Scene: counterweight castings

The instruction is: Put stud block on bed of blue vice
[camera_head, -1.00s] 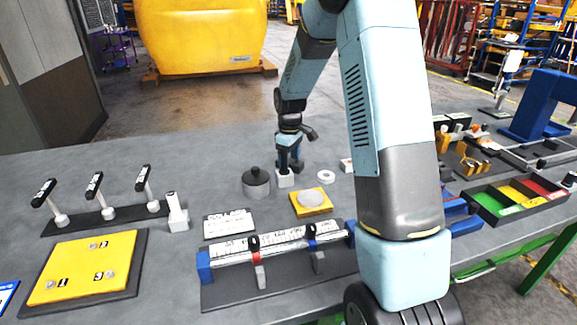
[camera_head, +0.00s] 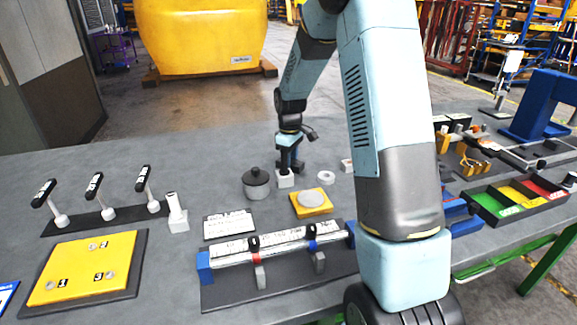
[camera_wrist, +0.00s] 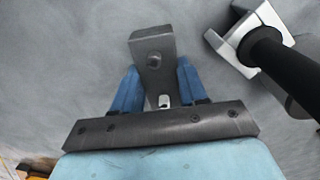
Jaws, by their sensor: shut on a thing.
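My gripper (camera_wrist: 157,75) has its two blue fingers on either side of a grey block with a small round feature on its face, which I take as the stud block (camera_wrist: 152,46). It is shut on this block, low over the table. In the head view my gripper (camera_head: 292,164) is small and points down at the table's middle, and the held block cannot be told apart clearly there. The blue vice (camera_head: 460,212) is at the right, partly hidden behind my arm; its bed cannot be seen clearly.
A white block with a black post (camera_wrist: 265,45) stands close beside the held block. A grey pot with a knob (camera_head: 256,184), a yellow plate (camera_head: 325,208) and a white ring (camera_head: 326,177) are near. A three-colour tray (camera_head: 515,200) lies right of the vice.

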